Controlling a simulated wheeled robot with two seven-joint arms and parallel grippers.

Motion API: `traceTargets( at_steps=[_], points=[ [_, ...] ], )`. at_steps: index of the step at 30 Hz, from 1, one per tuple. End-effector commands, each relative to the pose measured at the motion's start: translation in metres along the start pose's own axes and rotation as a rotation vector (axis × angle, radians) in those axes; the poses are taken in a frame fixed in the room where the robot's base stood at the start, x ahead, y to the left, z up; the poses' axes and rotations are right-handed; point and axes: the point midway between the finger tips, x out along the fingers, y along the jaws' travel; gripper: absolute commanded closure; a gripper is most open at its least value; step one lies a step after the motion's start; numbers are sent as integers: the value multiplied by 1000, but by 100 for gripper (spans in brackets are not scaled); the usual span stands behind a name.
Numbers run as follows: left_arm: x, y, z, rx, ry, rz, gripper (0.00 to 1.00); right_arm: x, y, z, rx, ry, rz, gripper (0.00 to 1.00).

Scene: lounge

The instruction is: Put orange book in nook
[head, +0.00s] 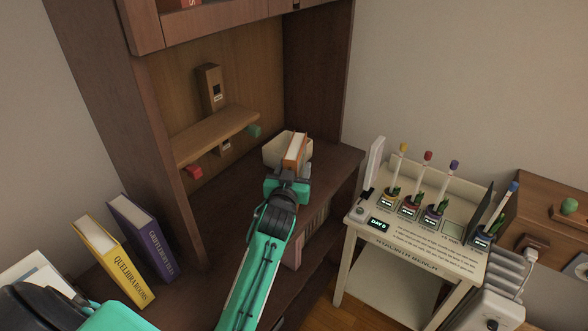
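An orange book (295,148) with pale page edges stands upright on the lower cabinet surface. My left gripper (289,178) is at its near end and appears shut on it. The fingers partly hide the book's lower part. A cream bin (273,150) is just behind and left of the book. I cannot tell whether the book touches the bin or is partly inside it. The recess of the dark wooden cabinet (225,185) opens around them. My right gripper is not in view.
A wooden shelf (220,135) with red and teal end pieces crosses the recess. A yellow book (108,255) and a purple book (143,235) stand at left. A white bench (420,225) with several coloured-topped sticks stands close to the cabinet's right. Bare surface lies left of my forearm.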

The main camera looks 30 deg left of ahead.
Motion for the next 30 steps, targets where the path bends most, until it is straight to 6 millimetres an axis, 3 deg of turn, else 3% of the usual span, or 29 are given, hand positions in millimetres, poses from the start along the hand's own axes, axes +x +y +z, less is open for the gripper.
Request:
traceTargets(
  at_steps=[2,7,18,24,30],
  points=[
    [-2,0,-3,0,0,0,46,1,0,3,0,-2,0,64],
    [-29,0,-1,0,-1,0,46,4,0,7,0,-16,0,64],
    [-99,0,-1,-1,-1,-1,46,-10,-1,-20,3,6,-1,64],
    [-116,0,-2,0,1,-1,46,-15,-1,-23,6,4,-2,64],
    [-120,0,-2,1,1,0,46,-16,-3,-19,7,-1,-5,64]
  ],
)
